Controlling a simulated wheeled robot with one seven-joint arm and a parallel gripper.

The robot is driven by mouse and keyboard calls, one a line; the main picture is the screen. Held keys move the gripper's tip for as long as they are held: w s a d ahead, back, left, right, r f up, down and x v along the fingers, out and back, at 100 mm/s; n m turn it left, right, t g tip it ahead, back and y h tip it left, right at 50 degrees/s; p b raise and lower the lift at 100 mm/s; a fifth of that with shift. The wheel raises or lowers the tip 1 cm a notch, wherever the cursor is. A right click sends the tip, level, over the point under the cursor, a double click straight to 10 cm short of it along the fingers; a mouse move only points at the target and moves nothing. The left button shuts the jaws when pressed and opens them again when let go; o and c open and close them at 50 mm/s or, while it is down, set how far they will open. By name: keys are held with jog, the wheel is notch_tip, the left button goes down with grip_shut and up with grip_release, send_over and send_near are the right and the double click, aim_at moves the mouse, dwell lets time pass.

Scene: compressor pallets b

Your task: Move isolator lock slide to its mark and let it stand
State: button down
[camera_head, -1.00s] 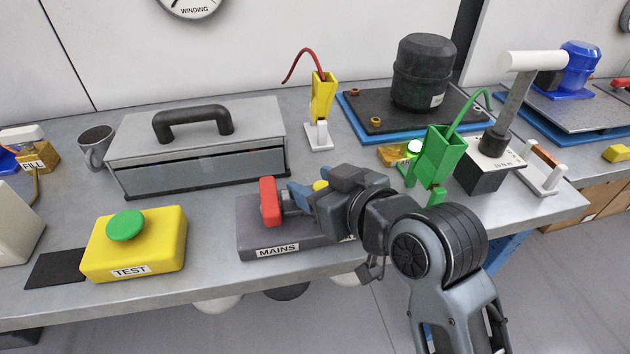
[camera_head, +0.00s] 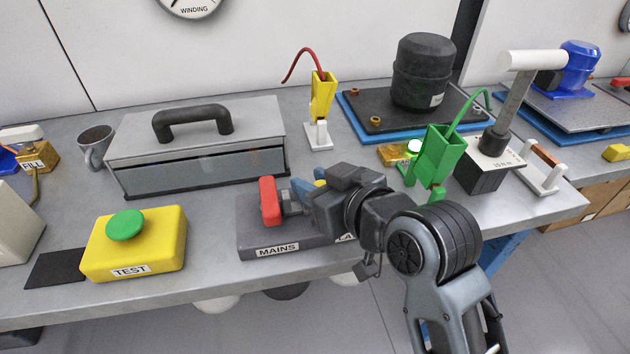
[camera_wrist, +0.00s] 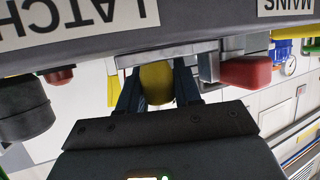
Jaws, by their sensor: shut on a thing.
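The isolator is a low dark grey base (camera_head: 250,226) labelled MAINS on its front, with a red handle (camera_head: 270,201) on top. The lock slide's yellow knob (camera_wrist: 157,84) sits between the two blue fingers of my gripper (camera_wrist: 157,76) in the wrist view. My gripper is shut on this knob. The slide's mark is hidden or too small to tell. The wrist view also shows a LATCH label (camera_wrist: 82,16).
A yellow TEST box (camera_head: 160,240) with a green button stands left of the base. A grey toolbox (camera_head: 200,155) stands behind. A yellow clamp (camera_head: 322,95) on a white stand is at the back, and a green clamp (camera_head: 437,155) stands close right of my arm.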

jog(key=shift+w+d, duration=0.25)
jog(key=shift+d, duration=0.55)
jog(key=shift+w+d, duration=0.25)
jog(key=shift+d, duration=0.55)
jog(key=c, duration=0.9)
grip_release()
jog(key=shift+o, duration=0.2)
jog(key=shift+v, duration=3.95)
jog(key=shift+w+d, duration=0.1)
